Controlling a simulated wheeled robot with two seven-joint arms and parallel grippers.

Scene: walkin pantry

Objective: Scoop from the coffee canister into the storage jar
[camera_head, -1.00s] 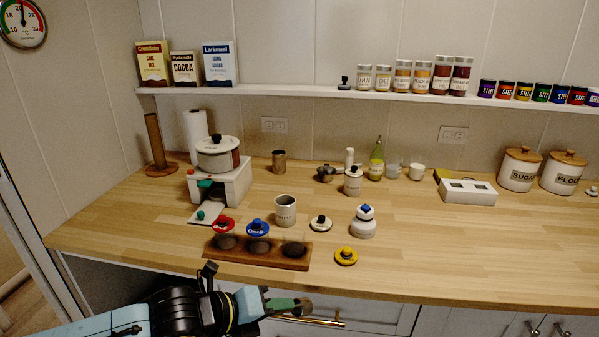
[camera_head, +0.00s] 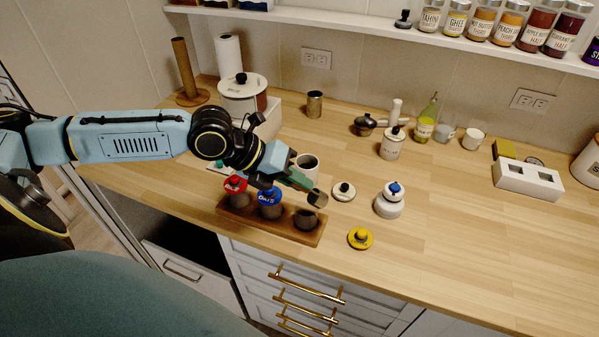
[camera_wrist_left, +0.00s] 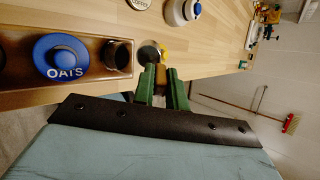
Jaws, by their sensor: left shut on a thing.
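The coffee canister (camera_head: 307,166) is a white open pot with dark contents, standing behind my left gripper. The storage jar (camera_head: 306,220) is an open glass jar with dark contents at the right end of a wooden tray; it also shows in the left wrist view (camera_wrist_left: 118,55). My left gripper (camera_head: 298,181) is shut on the handle of a metal scoop (camera_head: 317,198). Its green fingers (camera_wrist_left: 163,86) and the scoop cup (camera_wrist_left: 149,53) show in the left wrist view. The scoop is held between canister and jar; what its cup holds is unclear. My right gripper is not in view.
Jars with red (camera_head: 236,184) and blue lids (camera_head: 270,197) share the wooden tray (camera_head: 266,228). A cream lid (camera_head: 344,191), a yellow lid (camera_head: 360,238) and a white jar (camera_head: 388,206) stand to the right. The front right counter is clear.

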